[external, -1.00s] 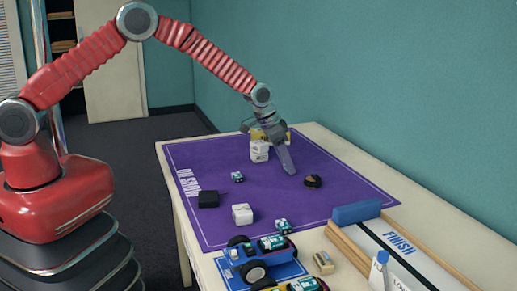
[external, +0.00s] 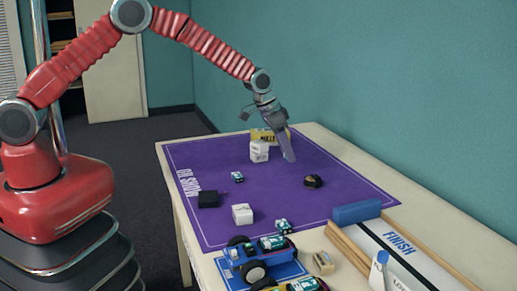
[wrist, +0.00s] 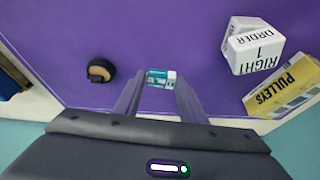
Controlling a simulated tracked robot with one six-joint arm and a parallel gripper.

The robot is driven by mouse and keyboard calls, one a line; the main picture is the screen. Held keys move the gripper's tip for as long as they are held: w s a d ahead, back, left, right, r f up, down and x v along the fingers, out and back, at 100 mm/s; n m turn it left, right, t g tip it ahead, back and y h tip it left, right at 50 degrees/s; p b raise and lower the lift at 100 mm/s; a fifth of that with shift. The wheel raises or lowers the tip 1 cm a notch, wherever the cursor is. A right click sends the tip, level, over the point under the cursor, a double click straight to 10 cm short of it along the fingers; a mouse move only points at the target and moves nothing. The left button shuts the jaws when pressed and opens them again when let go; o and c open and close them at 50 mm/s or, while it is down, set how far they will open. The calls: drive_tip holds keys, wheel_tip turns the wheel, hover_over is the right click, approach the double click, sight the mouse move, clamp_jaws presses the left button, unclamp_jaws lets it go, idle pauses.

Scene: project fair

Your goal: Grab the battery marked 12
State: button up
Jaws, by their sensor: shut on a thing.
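My gripper (wrist: 160,80) is shut on a small teal-and-white battery (wrist: 161,77), which sits between the fingertips in the wrist view. Its marking is too small to read. In the external view my gripper (external: 289,159) is above the far part of the purple mat, and the finger hides the held battery. Another teal-and-white battery (external: 237,177) lies on the mat to the left, and one more (external: 283,226) lies at the mat's near edge. Their markings cannot be read either.
White blocks (external: 259,151) and a yellow pulleys box (external: 270,135) stand close to my gripper. A black round item (external: 313,181), a black box (external: 208,200) and a white cube (external: 242,214) are on the mat. A blue car (external: 254,271) and a finish track (external: 398,243) are nearer.

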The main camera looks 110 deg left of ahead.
wheel_tip(320, 180, up, 6)
idle(0.7)
